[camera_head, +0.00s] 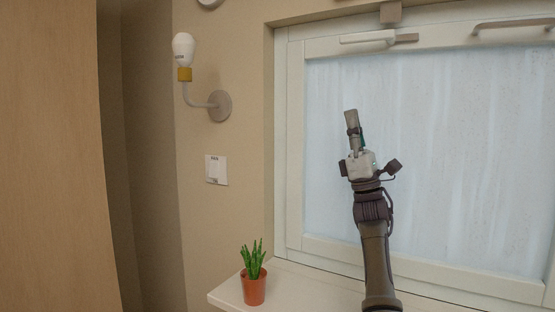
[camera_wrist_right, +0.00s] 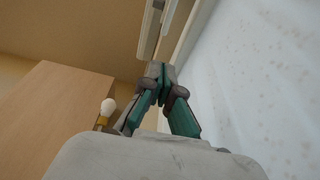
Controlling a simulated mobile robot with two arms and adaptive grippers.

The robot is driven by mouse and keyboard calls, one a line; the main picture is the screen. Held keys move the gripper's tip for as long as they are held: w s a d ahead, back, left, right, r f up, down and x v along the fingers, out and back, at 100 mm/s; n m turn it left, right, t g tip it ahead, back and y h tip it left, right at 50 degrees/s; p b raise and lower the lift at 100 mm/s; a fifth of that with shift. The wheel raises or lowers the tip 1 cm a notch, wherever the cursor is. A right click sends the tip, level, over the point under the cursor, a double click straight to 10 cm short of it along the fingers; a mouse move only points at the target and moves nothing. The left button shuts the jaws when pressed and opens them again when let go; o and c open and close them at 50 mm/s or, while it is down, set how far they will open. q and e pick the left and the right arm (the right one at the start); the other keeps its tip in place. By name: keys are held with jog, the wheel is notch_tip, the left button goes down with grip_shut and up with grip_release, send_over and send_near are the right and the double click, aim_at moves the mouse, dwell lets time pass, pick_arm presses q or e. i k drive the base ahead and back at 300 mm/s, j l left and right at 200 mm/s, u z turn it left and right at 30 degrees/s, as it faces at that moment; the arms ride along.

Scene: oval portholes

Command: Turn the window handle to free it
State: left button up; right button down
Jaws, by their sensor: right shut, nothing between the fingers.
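The window (camera_head: 430,150) has a pale frame and a frosted pane. A white handle (camera_head: 366,39) with a grey end lies roughly level along the top of its frame. A second, greyish bar handle (camera_head: 515,27) sits farther right on the same top frame. My right gripper (camera_head: 351,115) points up in front of the pane, below the white handle and apart from it. Its fingers are shut with nothing between them. In the right wrist view the shut fingertips (camera_wrist_right: 160,70) point toward a pale bar-like part above, which may be the handle. My left gripper is not in view.
A potted plant (camera_head: 254,285) stands on the white sill (camera_head: 232,297) at the lower left of the window. A wall lamp (camera_head: 184,55) and a light switch (camera_head: 216,170) are on the wall. A tall wooden panel (camera_head: 50,150) fills the left side.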

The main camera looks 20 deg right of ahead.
aim_at(390, 36)
jog(key=k+j, duration=0.75)
jog(key=k, duration=0.1)
